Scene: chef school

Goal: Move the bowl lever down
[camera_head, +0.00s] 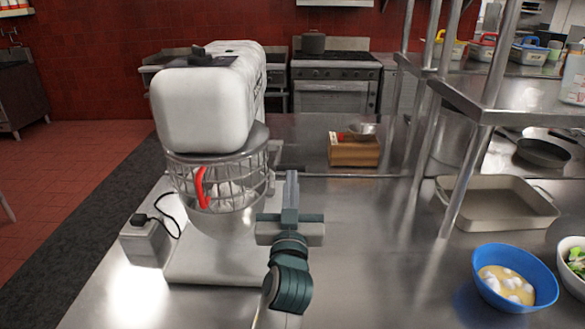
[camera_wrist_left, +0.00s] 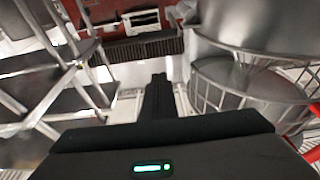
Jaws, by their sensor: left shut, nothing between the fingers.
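A white stand mixer (camera_head: 205,110) stands on the steel counter at the left. Its wire bowl guard (camera_head: 235,180), with a red handle (camera_head: 202,188), sits above the metal bowl (camera_head: 222,222). I cannot make out the bowl lever clearly. My left gripper (camera_head: 291,178) is shut and empty, its fingers pointing away, just right of the guard and bowl and seemingly apart from them. In the left wrist view the shut fingers (camera_wrist_left: 159,85) are in the middle, with the guard (camera_wrist_left: 225,105) close on the right and part of the red handle (camera_wrist_left: 313,152) at the edge.
A wooden box (camera_head: 353,151) with a metal bowl lies behind the gripper. At the right are shelf posts, a baking tray (camera_head: 498,205), a blue bowl (camera_head: 514,280) and a white bowl (camera_head: 574,268). A grey box (camera_head: 146,240) with a cord stands left of the mixer. The counter's front middle is clear.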

